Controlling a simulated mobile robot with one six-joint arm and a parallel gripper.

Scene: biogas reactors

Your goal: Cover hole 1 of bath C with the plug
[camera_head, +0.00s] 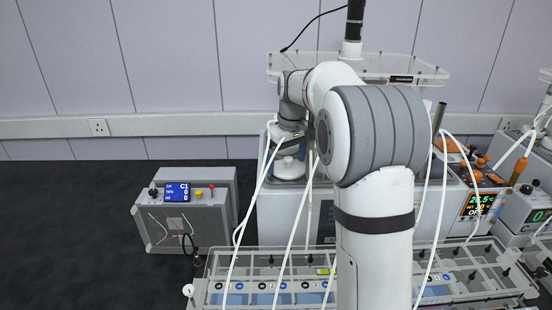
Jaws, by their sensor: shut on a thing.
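My arm reaches over the bench, and my gripper (291,143) points down at its far end, left of the thick arm joint. The gripper is shut on a small pale piece, which I take to be the plug (289,165); its shape is hard to make out. A bath with a clear lid (240,272) spans the front, with a row of round numbered marks and blue contents below. I cannot read its letter, and I cannot pick out hole 1. My arm hides the middle of the bath.
A grey control box (186,211) with a blue display reading C1 stands on the dark floor at left. Thin white tubes hang around my arm. A clear shelf (405,70) is behind it. Units with displays (478,203) crowd the right.

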